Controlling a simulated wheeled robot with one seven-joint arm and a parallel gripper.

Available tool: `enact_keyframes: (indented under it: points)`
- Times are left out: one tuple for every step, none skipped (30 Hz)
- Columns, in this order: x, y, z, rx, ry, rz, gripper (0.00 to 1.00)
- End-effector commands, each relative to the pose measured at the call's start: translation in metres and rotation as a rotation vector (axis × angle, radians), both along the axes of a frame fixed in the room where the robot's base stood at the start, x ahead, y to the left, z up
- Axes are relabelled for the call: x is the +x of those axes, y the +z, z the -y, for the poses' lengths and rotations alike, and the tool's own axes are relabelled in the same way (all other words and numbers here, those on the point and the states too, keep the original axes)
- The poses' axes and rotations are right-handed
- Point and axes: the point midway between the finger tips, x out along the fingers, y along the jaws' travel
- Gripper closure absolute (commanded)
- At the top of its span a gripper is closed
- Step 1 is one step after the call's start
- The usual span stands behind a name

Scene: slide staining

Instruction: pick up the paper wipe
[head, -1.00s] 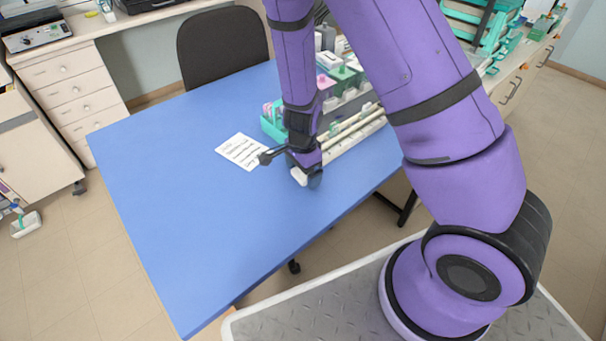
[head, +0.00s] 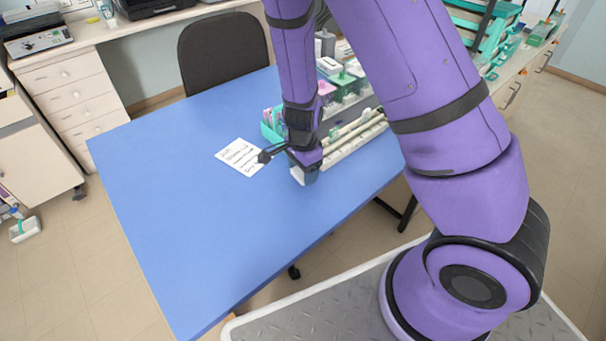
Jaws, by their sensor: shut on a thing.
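The paper wipe (head: 297,175) is a small white piece at the tip of my gripper (head: 308,174), near the right edge of the blue table. My gripper points down and is shut on the wipe. Most of the wipe is hidden behind the fingers, and only a white bit shows at their left side. I cannot tell whether it touches the table.
A printed white card (head: 240,157) lies left of my gripper on the blue table (head: 190,225). A white rack (head: 350,140) and teal holders with bottles stand close behind and right. The table's left and front are clear. A dark chair (head: 222,50) stands beyond.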

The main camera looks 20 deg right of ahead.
Motion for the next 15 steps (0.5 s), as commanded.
enact_keyframes:
  points:
    - [0.0,0.008,-0.001,0.001,0.003,0.003,0.6]
    - [0.0,0.012,-0.001,0.001,0.003,0.003,0.6]
    - [-0.005,0.013,-0.008,0.001,0.006,0.0,0.6]
    - [-0.009,0.013,-0.014,0.002,0.007,-0.001,0.6]
    - [-0.013,0.013,-0.019,0.002,0.006,-0.002,0.6]
    - [-0.019,0.014,-0.027,0.002,0.006,-0.001,0.6]
    - [-0.022,0.015,-0.033,0.001,0.006,0.0,0.6]
    - [-0.027,0.015,-0.039,0.001,0.007,0.0,0.6]
    - [-0.033,0.016,-0.047,0.001,0.006,-0.001,0.6]
    - [-0.037,0.017,-0.053,0.001,0.008,-0.001,0.6]
    - [-0.041,0.018,-0.059,0.001,0.007,-0.001,0.6]
    - [-0.047,0.019,-0.067,0.002,0.008,0.0,0.6]
    - [-0.051,0.019,-0.073,0.002,0.007,0.0,0.6]
    - [-0.055,0.02,-0.078,0.001,0.007,-0.001,0.6]
    - [-0.06,0.021,-0.086,0.001,0.007,-0.001,0.6]
